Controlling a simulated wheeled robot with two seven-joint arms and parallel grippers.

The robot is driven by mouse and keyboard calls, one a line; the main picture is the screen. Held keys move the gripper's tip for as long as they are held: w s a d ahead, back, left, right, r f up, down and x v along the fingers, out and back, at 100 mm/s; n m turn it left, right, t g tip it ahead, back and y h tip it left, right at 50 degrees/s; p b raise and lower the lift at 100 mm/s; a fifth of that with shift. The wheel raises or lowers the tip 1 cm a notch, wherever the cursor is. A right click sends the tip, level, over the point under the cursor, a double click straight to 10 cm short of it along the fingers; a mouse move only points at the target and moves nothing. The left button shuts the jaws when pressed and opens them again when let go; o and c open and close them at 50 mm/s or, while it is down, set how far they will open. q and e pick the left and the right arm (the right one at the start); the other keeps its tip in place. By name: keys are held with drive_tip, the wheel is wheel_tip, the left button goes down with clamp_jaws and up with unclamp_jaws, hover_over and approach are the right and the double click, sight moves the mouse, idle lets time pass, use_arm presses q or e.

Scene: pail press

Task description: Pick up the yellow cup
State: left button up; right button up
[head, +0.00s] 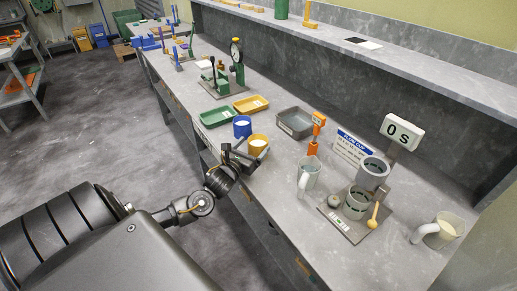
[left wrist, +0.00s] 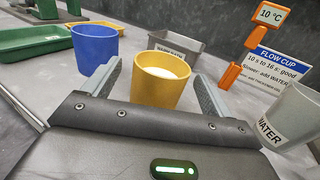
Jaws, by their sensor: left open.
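The yellow cup (head: 258,144) stands upright on the grey bench, near its front edge, with pale contents inside. In the left wrist view the yellow cup (left wrist: 160,78) sits between the two fingers of my left gripper (left wrist: 157,88), with a visible gap to the left finger. My left gripper (head: 240,153) is open and reaches in at bench height; whether a finger touches the cup cannot be told. A blue cup (head: 242,127), also with pale contents, stands just left of the yellow one and shows in the left wrist view (left wrist: 95,48). My right gripper is not in view.
Behind the cups are a green tray (head: 216,117), a yellow tray (head: 251,104) and a grey bin (head: 293,123). To the right stand an orange thermometer (head: 315,140), a white pitcher (head: 309,173) and the flow cup stand (head: 352,222). Little room separates the two cups.

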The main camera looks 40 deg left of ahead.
sight(263, 136)
use_arm(q)
drive_tip(key=shift+w, duration=0.1)
drive_tip(key=shift+w+r, duration=0.2)
drive_tip(key=shift+w, duration=0.1)
drive_tip(key=w, duration=0.1)
drive_tip(key=w+p, duration=0.1)
drive_tip(key=w, duration=0.2)
drive_tip(key=shift+w+a+f+p, duration=0.25)
drive_tip(key=shift+w+p, duration=0.05)
drive_tip(key=shift+p, duration=0.05)
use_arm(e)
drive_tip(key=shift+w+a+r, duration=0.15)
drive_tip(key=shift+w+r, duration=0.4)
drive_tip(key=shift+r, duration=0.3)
use_arm(q)
drive_tip(key=shift+s, duration=0.1)
drive_tip(key=c, duration=1.2)
drive_tip(key=shift+r, duration=0.1)
